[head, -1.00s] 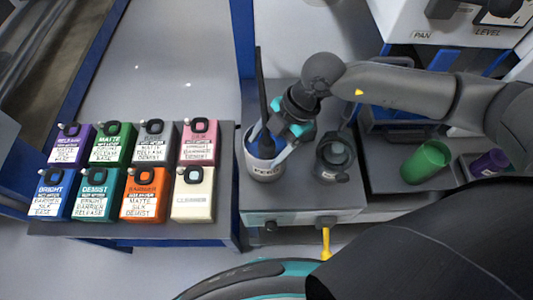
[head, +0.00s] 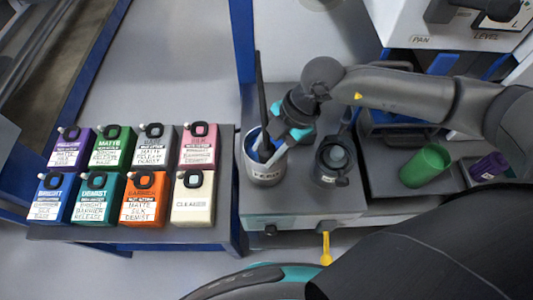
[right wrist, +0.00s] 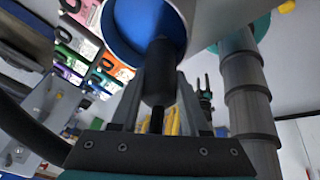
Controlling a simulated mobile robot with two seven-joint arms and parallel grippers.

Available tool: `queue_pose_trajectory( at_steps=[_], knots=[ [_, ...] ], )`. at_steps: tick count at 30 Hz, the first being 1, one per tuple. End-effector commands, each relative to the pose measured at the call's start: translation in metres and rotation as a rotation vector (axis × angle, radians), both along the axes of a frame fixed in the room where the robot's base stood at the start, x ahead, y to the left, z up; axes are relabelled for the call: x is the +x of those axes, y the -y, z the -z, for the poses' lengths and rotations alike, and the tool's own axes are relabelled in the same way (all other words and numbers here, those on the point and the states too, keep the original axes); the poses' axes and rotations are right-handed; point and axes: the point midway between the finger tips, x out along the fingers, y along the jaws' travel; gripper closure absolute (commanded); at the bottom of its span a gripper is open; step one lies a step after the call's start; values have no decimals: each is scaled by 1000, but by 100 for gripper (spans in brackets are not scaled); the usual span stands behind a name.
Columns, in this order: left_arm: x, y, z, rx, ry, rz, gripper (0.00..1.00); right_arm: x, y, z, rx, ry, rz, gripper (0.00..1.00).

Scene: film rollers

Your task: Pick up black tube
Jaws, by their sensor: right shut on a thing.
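The black tube (head: 261,95) stands nearly upright, leaning slightly, in a white cup (head: 265,179) with a blue inside. The cup is on a grey worktop (head: 287,199). My right gripper (head: 264,153) reaches down from the upper right to the cup's mouth and is shut on the tube near its lower part. In the right wrist view the tube (right wrist: 158,72) is between the two grey fingers, in front of the cup's blue inside (right wrist: 143,18). The tube's lower end is hidden in the head view. My left gripper is not in view.
A dark grey container (head: 335,163) stands close right of the cup. Farther right are a green cup (head: 425,166) and a purple container (head: 489,167). Several coloured bottles, including an orange one (head: 145,204), fill the left table. Pale floor is clear behind them.

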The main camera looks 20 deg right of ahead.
Motion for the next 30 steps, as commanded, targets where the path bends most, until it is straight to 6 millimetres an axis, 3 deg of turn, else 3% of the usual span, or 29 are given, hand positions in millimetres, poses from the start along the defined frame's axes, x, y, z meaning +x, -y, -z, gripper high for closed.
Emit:
queue_pose_trajectory(
  at_steps=[5,11,24,30],
  knots=[
    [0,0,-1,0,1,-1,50,1,0,-8,2,4,1,100],
    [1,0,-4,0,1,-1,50,2,0,-37,3,8,-1,100],
    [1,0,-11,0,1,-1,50,2,0,-158,0,9,0,100],
    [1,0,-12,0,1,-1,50,1,0,-189,1,5,-1,100]
  ],
)
